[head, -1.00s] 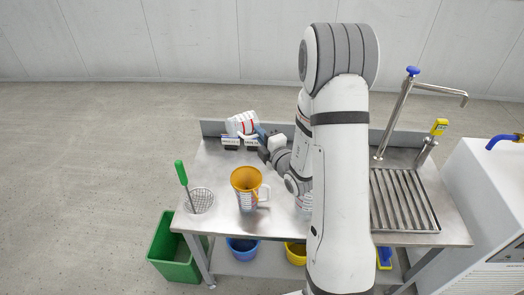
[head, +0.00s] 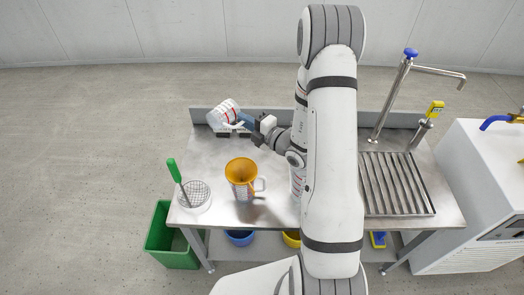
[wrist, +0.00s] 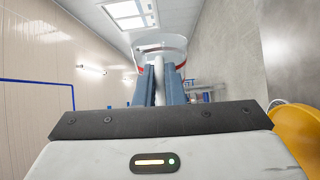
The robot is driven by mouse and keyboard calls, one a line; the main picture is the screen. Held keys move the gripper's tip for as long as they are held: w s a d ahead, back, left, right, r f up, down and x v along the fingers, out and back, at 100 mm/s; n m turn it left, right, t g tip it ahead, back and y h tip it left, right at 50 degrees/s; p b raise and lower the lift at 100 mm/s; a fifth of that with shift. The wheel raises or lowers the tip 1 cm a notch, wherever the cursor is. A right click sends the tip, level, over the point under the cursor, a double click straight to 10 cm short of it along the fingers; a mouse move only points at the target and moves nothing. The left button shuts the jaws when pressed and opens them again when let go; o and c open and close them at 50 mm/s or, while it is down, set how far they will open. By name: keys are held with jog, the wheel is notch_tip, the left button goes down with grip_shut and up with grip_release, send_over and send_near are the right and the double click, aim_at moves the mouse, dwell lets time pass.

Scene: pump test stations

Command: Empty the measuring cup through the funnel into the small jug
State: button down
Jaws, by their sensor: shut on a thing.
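The measuring cup (head: 222,115) is whitish with red marks and looks tilted in the head view. My gripper (head: 246,121) is shut on its handle side and holds it above the back of the table. In the wrist view the cup (wrist: 160,42) sits beyond my two blue fingers (wrist: 160,84). The orange funnel (head: 240,170) stands in the small jug (head: 243,191), a clear jug with a handle, nearer the front of the table. The funnel's orange edge (wrist: 300,132) shows at the right of the wrist view. The cup is apart from the funnel; its contents cannot be made out.
Another marked vessel (head: 296,182) is partly hidden by my arm. A slatted drain (head: 396,184) and a tap (head: 392,95) are at right. A green bin (head: 168,240) stands below.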

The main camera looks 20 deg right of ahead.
jog(key=s+f+n+g+y+b, duration=0.1)
jog(key=s+n+g+y+b, duration=0.2)
jog(key=n, duration=1)
jog(key=s+d+f+n+g+y+b, duration=0.1)
jog(key=s+f+n+g+y+b, duration=0.1)
jog(key=s+n+g+b, duration=0.4)
jog(key=s+n+y+b, duration=0.1)
jog(key=s+n, duration=0.3)
jog(key=n, duration=0.3)
jog(key=shift+s+d+y, duration=0.15)
jog(key=shift+y, duration=0.15)
jog(key=shift+f, duration=0.1)
